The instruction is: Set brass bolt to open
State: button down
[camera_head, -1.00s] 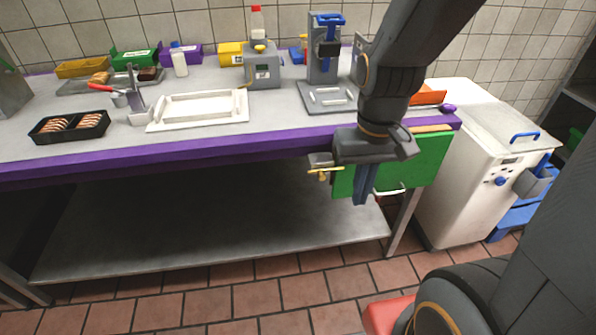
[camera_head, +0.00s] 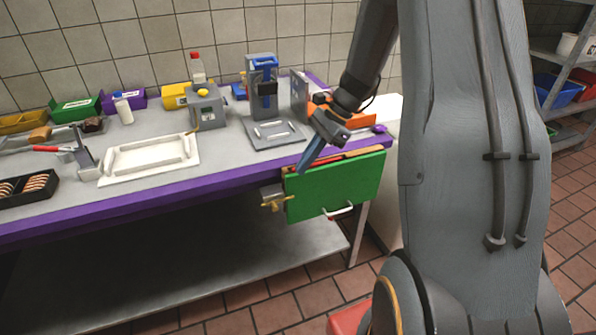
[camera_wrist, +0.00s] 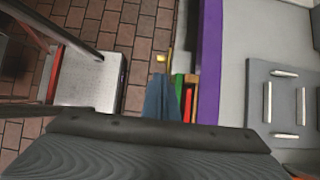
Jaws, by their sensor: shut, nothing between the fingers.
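The brass bolt (camera_head: 271,206) sits on a small grey block at the left edge of the green front panel (camera_head: 335,187), below the table edge. It also shows small in the wrist view (camera_wrist: 162,58), beyond my fingertips. Whether it is slid across or back is too small to tell. My gripper (camera_head: 303,168) is shut and empty, with blue fingers angled down at the panel's top left corner, above and right of the bolt and apart from it. In the wrist view the blue fingers (camera_wrist: 163,92) partly hide the panel's edge.
The panel has a white handle (camera_head: 338,212) low on its front. Red and orange things show behind its top edge. The purple table edge (camera_head: 190,192) runs left of it. A grey press (camera_head: 264,95) and a white tray (camera_head: 150,160) stand on the table. Floor in front is open.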

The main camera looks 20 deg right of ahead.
aim_at(276, 205)
jog(key=p+x, duration=0.3)
jog(key=x, duration=0.9)
jog(key=shift+f, duration=0.2)
jog(key=shift+a, duration=0.1)
